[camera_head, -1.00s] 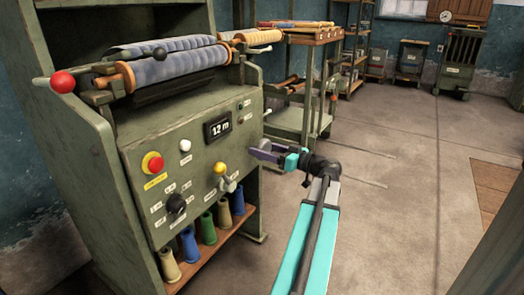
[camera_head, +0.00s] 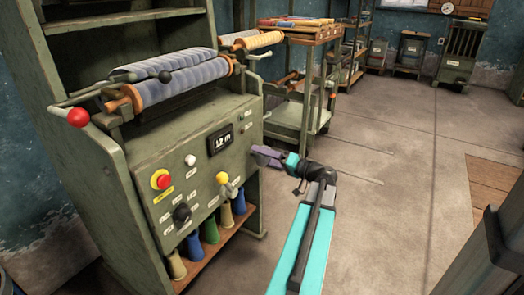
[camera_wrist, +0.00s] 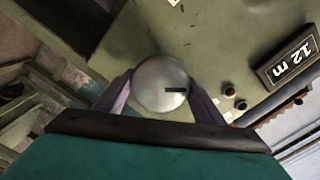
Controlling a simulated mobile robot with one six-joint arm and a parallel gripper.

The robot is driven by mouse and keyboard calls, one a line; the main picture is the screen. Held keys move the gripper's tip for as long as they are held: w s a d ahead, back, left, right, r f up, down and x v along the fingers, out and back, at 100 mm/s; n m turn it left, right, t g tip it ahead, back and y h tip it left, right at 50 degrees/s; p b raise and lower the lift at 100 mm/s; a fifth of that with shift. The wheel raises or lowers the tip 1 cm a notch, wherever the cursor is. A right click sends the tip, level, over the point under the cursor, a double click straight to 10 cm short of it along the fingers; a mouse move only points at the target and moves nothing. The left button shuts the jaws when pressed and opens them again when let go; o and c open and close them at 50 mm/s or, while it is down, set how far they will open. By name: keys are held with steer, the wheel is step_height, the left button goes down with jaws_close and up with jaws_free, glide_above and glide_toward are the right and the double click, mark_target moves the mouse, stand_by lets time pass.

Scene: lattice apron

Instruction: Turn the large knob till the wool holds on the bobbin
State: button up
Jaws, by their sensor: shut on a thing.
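My gripper (camera_head: 262,156) is at the right edge of the green machine's front panel. In the wrist view, the fingers (camera_wrist: 160,95) are shut on both sides of a large round metal knob (camera_wrist: 158,78). The knob has a short dark mark on its face, right of centre. In the head view, the knob cannot be made out behind the fingers. Blue-grey wound rollers (camera_head: 185,82) with wooden ends lie on top of the machine. Several coloured bobbins, among them a green one (camera_head: 210,229), stand on the low shelf. No loose wool end can be made out.
The panel carries a display (camera_head: 221,141) reading 12 m, a red button (camera_head: 161,180), a black dial (camera_head: 182,213) and a yellow-tipped lever (camera_head: 222,178). A red-ball lever (camera_head: 78,117) juts out at left. A trolley (camera_head: 290,120) stands behind; open floor (camera_head: 390,200) lies to the right.

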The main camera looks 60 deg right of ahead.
steer(key=m+p, duration=0.4)
steer(key=p, duration=0.1)
steer(key=m+p, duration=0.2)
steer(key=m, duration=0.1)
steer(key=shift+d+r, duration=0.15)
steer(key=shift+r, duration=0.15)
steer(key=m+p, duration=0.3)
steer(key=p, duration=0.1)
steer(key=shift+f, duration=0.2)
steer(key=shift+f+m+p, duration=0.15)
steer(key=shift+m+p, duration=0.2)
steer(key=shift+m, duration=0.35)
steer(key=o, duration=1.1)
steer(key=shift+f, duration=0.1)
steer(key=shift+c, duration=0.2)
